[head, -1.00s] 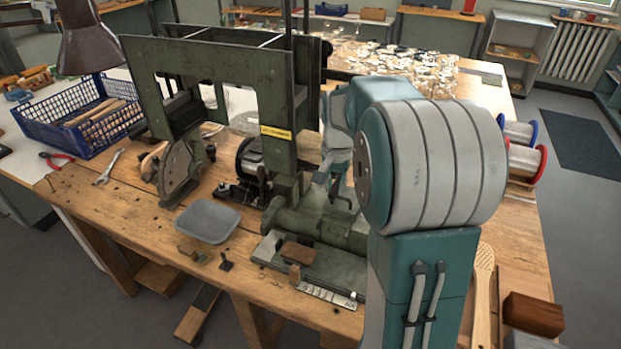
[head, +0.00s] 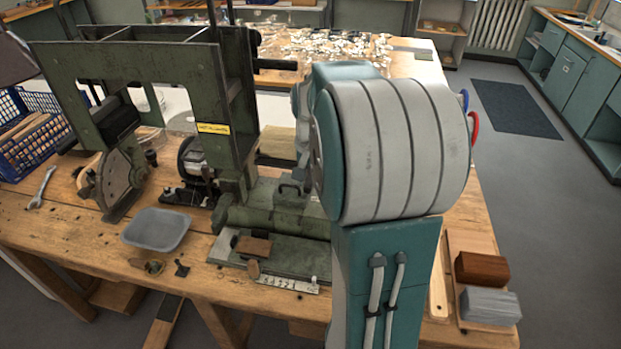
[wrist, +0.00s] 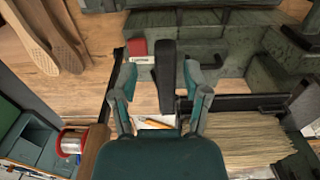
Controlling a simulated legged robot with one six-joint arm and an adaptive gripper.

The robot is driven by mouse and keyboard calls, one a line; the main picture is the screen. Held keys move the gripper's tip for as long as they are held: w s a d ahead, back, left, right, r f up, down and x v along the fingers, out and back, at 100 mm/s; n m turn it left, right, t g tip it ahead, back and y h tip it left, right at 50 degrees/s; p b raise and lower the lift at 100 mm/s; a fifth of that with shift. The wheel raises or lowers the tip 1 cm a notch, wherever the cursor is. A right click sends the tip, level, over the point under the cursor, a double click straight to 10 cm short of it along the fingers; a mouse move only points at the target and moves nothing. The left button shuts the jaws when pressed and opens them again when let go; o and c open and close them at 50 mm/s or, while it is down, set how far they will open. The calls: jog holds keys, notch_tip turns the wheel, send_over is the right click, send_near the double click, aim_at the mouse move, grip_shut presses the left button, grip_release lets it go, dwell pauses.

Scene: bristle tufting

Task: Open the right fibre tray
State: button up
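My gripper (wrist: 160,78) is open in the wrist view, with its two teal fingers apart on either side of a dark upright bar. I cannot tell whether the fingers touch the bar. Right of the fingers, a bed of pale straw-coloured fibres (wrist: 240,145) lies behind a dark rail (wrist: 248,103). The pale fibres also show in the head view (head: 277,143), behind the green tufting machine (head: 140,75). I cannot make out which part is the right fibre tray's handle. In the head view my own arm hides the gripper and much of the machine's right side.
A grey dish (head: 156,230) sits on the bench in front of the machine. A blue crate (head: 40,150) stands at left. A brown block (head: 481,268) and grey block (head: 489,305) lie at right. A red-rimmed spool (wrist: 70,143) and wooden paddles (wrist: 35,40) show in the wrist view.

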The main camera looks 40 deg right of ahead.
notch_tip(320, 180, up, 12)
dwell(0.6)
jog(key=shift+w, duration=0.1)
jog(key=s+a+f+n+t, duration=0.2)
jog(key=s+a+n, duration=0.3)
jog(key=a, duration=0.6)
jog(key=s+a+f+n+t, duration=0.2)
jog(key=s+a+n, duration=0.3)
jog(key=s+a, duration=0.4)
jog(key=a+t, duration=0.1)
jog(key=a, duration=0.2)
jog(key=shift+f+t, duration=0.3)
jog(key=shift+f, duration=0.1)
jog(key=shift+a, duration=0.1)
